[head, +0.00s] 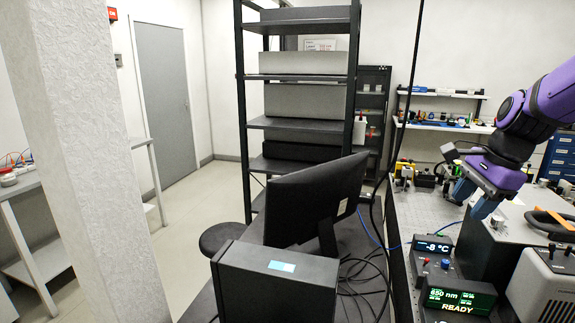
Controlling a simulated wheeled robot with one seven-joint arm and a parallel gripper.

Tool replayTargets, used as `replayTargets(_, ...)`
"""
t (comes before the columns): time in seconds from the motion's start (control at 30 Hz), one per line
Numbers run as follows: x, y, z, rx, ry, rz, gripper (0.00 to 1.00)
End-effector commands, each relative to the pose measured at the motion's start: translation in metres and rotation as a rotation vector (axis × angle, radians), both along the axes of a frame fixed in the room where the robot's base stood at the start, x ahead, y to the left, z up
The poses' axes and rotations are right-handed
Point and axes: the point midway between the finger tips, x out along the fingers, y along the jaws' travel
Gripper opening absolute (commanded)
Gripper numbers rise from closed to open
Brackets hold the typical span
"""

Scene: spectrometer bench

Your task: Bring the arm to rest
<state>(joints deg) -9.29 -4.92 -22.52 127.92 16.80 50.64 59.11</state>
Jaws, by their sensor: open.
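My purple arm comes in from the right edge of the head view and bends down over the optical bench (405,228). My gripper (468,203) points down and to the left above the bench, near a grey box-shaped instrument (520,225). Its blue-grey fingers are spread apart, and I see nothing held between them. I cannot tell how far its tips are above the bench.
A controller reading -8 °C (432,246) and a display reading 850 nm READY (460,296) stand below my gripper. A beige instrument (545,290) is at bottom right. A monitor (310,200), a black box (275,283) and loose cables lie left. A dark shelf rack (300,123) stands behind.

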Motion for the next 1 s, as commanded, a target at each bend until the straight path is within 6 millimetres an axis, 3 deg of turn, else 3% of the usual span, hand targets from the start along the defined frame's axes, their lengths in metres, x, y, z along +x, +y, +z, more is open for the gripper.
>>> replayTargets(0.1, -0.031, 0.011, 0.021, -0.047, -0.087, 0.207, 0.48)
replayTargets(0.3, -0.081, 0.029, 0.045, -0.173, -0.221, 0.558, 0.48)
replayTargets(0.6, -0.155, 0.049, 0.062, -0.444, -0.364, 1.055, 0.48)
replayTargets(0.8, -0.185, 0.055, 0.062, -0.590, -0.389, 1.265, 0.48)
replayTargets(1.0, -0.193, 0.056, 0.061, -0.636, -0.390, 1.330, 0.48)
